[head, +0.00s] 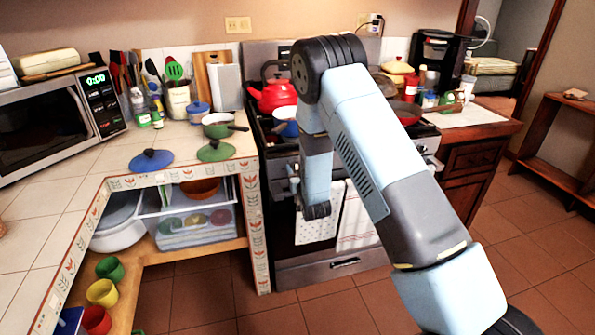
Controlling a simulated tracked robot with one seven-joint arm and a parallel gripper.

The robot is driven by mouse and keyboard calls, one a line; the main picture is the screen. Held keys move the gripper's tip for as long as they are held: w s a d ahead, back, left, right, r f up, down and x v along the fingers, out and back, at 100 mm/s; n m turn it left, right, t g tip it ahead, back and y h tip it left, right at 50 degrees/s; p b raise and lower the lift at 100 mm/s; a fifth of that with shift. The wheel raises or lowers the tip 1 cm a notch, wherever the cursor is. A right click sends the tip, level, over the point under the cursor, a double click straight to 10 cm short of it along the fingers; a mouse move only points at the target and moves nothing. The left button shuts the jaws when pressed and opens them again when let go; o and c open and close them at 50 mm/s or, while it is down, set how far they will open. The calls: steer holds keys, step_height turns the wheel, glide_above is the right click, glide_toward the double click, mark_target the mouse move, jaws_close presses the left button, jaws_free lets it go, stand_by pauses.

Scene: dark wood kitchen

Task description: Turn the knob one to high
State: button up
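The stove (345,268) stands at the middle back, with its oven front facing me. My arm comes from the lower right, bends at a dark elbow above the cooktop and hangs down in front of the stove. Its dark wrist end (317,210) is in front of the oven door, at the height of the towels. I cannot make out the gripper's fingers. The arm covers much of the stove's front control strip, and I cannot pick out knob one or its setting.
A red kettle (272,94), a blue pot (286,121) and a red pan (405,112) are on the cooktop. Towels (357,222) hang on the oven door. A tiled counter (75,165) lies left, a wooden cabinet (470,165) right. The floor before the stove is clear.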

steer(key=c, duration=0.6)
steer(key=shift+n, duration=0.3)
steer(key=n, duration=0.4)
steer(key=shift+s+a+f, duration=0.1)
steer(key=shift+a, duration=0.15)
steer(key=shift+a+f+n, duration=0.1)
steer(key=shift+a+n, duration=0.05)
steer(key=shift+n, duration=1.95)
steer(key=o, duration=1)
steer(key=shift+o, duration=0.2)
steer(key=shift+s, duration=0.1)
